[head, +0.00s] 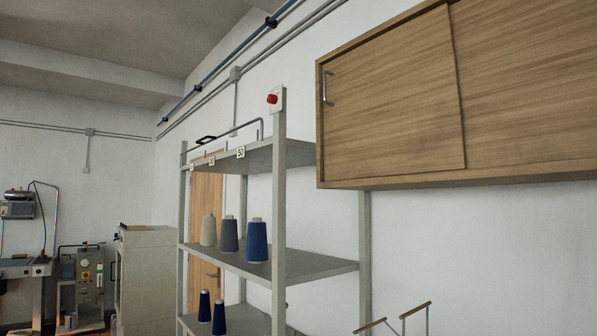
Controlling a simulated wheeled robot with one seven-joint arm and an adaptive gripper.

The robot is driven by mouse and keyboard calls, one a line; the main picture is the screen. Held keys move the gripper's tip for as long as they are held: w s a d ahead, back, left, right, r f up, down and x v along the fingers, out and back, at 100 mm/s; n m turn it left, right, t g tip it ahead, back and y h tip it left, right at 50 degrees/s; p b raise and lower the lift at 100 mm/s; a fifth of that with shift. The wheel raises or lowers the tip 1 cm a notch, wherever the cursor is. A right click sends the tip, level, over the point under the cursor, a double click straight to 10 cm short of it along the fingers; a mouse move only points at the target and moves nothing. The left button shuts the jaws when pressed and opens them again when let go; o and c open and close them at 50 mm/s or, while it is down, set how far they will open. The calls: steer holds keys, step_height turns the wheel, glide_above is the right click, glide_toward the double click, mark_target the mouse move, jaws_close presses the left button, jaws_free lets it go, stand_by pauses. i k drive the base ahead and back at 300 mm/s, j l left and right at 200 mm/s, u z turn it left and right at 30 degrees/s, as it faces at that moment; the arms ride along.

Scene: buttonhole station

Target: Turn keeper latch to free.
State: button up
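No part that I can surely tell as the keeper latch shows in the head view. A small red knob (272,99) sits on a pale plate at the top of the front post of a grey shelf rack (279,200). I cannot tell whether it is the latch or how it is turned. My gripper is not in view.
Thread cones, including a blue cone (257,240), stand on the rack. A wooden sliding-door cabinet (400,110) hangs at upper right. Two wood-topped metal bars (415,310) rise at the bottom edge. A light cabinet (148,275) and a machine (90,280) stand at left.

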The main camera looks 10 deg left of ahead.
mark_target(272, 99)
steer(key=u, duration=0.95)
